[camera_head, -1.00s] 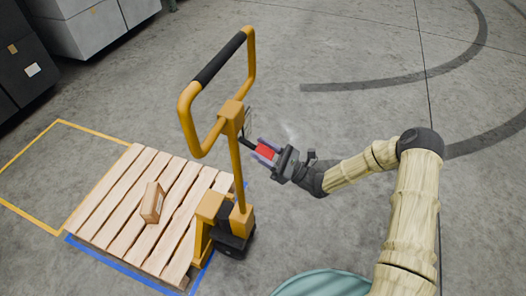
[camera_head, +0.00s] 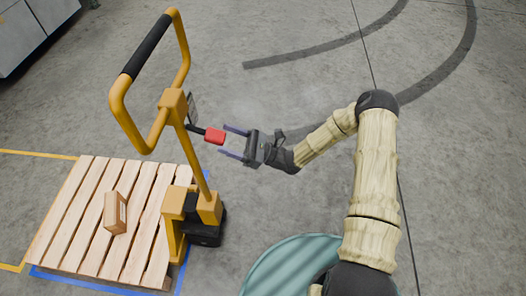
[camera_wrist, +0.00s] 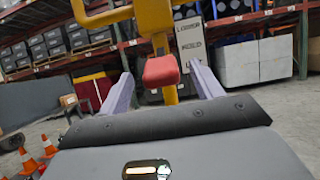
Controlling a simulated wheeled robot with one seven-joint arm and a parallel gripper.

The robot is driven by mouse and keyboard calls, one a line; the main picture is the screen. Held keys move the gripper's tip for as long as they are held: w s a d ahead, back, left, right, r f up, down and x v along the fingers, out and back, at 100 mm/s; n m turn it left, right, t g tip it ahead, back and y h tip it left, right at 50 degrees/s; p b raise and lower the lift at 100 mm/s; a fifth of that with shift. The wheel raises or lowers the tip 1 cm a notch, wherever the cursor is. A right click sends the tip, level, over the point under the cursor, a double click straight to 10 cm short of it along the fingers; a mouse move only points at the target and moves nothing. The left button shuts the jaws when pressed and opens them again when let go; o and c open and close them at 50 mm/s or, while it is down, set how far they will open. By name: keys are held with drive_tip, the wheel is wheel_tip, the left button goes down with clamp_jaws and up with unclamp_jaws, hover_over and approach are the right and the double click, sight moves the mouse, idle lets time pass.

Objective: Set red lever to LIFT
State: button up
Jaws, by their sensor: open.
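The red lever knob (camera_head: 215,136) sits on a short dark arm sticking out from the yellow pallet jack's handle post (camera_head: 197,165). My gripper (camera_head: 222,140) is open, with the knob just at its fingertips and nothing held. In the wrist view the red knob (camera_wrist: 161,71) appears between the two pale fingers, apart from both. A label plate (camera_wrist: 192,40) behind it reads LOWER and HOLD; no LIFT word is readable. I cannot tell which mark the lever lines up with.
A wooden pallet (camera_head: 60,215) with a small cardboard box (camera_head: 115,212) sits at the jack's left. The jack's looped handle (camera_head: 147,47) rises above the lever. The floor to the right is clear. Racks and orange cones (camera_wrist: 28,160) show in the wrist view.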

drive_tip(key=w+b+v, duration=0.1)
drive_tip(key=v, duration=1.1)
drive_tip(key=shift+s, duration=0.5)
drive_tip(key=shift+d, duration=0.1)
